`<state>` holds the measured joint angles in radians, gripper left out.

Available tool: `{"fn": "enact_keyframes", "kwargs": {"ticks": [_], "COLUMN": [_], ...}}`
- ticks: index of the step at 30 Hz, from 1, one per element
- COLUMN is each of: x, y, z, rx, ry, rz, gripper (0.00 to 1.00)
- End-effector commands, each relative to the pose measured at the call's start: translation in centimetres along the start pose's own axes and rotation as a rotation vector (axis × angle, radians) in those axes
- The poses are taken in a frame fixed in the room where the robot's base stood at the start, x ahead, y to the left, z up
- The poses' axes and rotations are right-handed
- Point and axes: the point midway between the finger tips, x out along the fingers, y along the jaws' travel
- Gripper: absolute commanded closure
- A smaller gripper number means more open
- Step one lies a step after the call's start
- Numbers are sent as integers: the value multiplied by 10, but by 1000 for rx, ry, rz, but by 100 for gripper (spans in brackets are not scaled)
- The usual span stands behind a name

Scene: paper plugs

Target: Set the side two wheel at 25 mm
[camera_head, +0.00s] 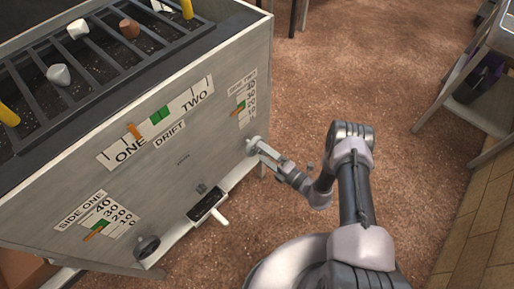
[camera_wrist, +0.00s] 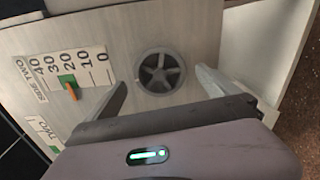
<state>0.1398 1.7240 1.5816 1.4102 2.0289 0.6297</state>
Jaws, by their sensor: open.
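The side two wheel (camera_wrist: 161,72) is a dark, spoked round handwheel on the pale panel in the wrist view. My gripper (camera_wrist: 160,80) is open, with one finger on each side of the wheel and visible gaps to its rim. In the head view my gripper (camera_head: 256,147) is at the machine's right end and covers the wheel. The side two scale (camera_wrist: 92,68) runs from 40 to 0. Its orange pointer (camera_wrist: 72,93) lies between 20 and 30, by the green mark (camera_wrist: 66,80). I cannot read the exact millimetre.
The side one wheel (camera_head: 147,247) and side one scale (camera_head: 101,218) are at the panel's lower left. The drift scale (camera_head: 157,118) is in the middle. A white lever (camera_head: 219,215) sticks out below. Open carpet (camera_head: 300,85) lies right of the machine.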

Motion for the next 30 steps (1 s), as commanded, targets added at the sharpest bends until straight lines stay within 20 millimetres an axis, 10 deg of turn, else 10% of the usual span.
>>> {"fn": "enact_keyframes", "kwargs": {"ticks": [21, 30], "x": [32, 32], "y": [0, 0], "z": [0, 0], "rx": [2, 1], "ry": [0, 0], "rz": [0, 0], "gripper": [0, 57]}}
